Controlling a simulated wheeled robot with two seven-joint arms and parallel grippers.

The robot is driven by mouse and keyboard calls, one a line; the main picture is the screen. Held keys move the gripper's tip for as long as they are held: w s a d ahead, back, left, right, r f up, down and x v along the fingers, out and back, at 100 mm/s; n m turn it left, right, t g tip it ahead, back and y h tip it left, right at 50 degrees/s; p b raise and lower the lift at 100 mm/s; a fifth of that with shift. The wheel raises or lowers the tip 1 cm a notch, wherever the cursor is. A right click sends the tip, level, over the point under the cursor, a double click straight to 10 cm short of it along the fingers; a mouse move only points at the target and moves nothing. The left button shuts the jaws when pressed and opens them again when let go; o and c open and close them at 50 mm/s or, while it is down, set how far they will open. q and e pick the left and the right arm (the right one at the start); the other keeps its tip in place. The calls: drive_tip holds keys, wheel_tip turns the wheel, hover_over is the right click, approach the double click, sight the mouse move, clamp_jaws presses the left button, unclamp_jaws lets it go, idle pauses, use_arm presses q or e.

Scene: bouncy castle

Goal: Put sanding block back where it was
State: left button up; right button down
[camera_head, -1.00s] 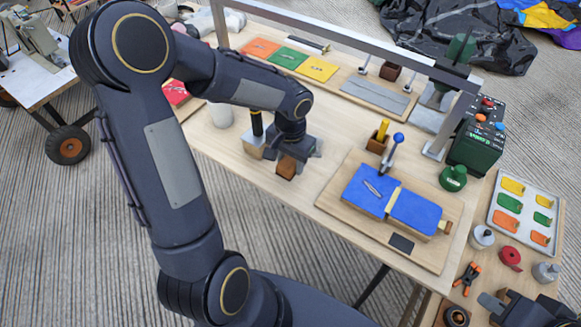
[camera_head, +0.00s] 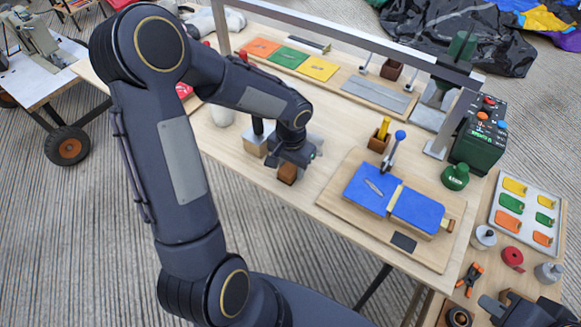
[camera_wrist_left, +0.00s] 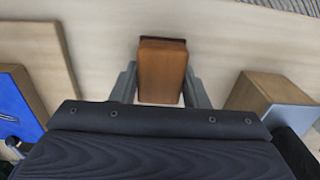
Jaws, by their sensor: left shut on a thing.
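The sanding block, a small reddish-brown block with a dark underside, is in my left gripper at the table's near edge in the head view (camera_head: 287,173). In the left wrist view the block (camera_wrist_left: 162,70) sits between the two grey fingers. My left gripper (camera_wrist_left: 161,88) is shut on it, and it also shows in the head view (camera_head: 291,160), pointing down. The block is at or just above the tabletop; I cannot tell whether it touches. A dark part of my right arm's end (camera_head: 515,310) shows at the bottom right corner; its fingers are not clear.
A wooden block with a grey top (camera_wrist_left: 275,97) stands close beside the left gripper. A board with blue pieces (camera_head: 345,206) lies to the right. A small holder with a yellow-handled tool (camera_head: 377,143) stands behind it. Bare tabletop (camera_head: 320,165) lies between.

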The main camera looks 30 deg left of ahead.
sight(292, 166)
use_arm(q)
drive_tip(key=o, duration=0.8)
drive_tip(key=shift+s+f, duration=0.3)
drive_tip(key=shift+f, duration=0.25)
drive_tip(key=o, duration=0.5)
drive_tip(key=shift+f, duration=0.1)
drive_tip(key=shift+c, duration=0.2)
drive_tip(key=shift+r+p, duration=0.35)
drive_tip(key=shift+r, duration=0.05)
wheel_tip(292, 166, up, 12)
drive_tip(key=p, duration=0.2)
drive_tip(key=s+d+r+n+t+h, duration=0.1)
drive_tip(key=s+d+r+t+h, duration=0.1)
drive_tip(key=s, duration=0.6)
drive_tip(key=s+d+r+n+t+h, duration=0.1)
drive_tip(key=s+d+r+t, duration=0.1)
drive_tip(key=s, duration=0.7)
wheel_tip(292, 166, up, 3)
drive_tip(key=shift+f+t+h, duration=0.2)
drive_tip(key=shift+t+h, duration=0.2)
drive_tip(key=shift+t, duration=0.3)
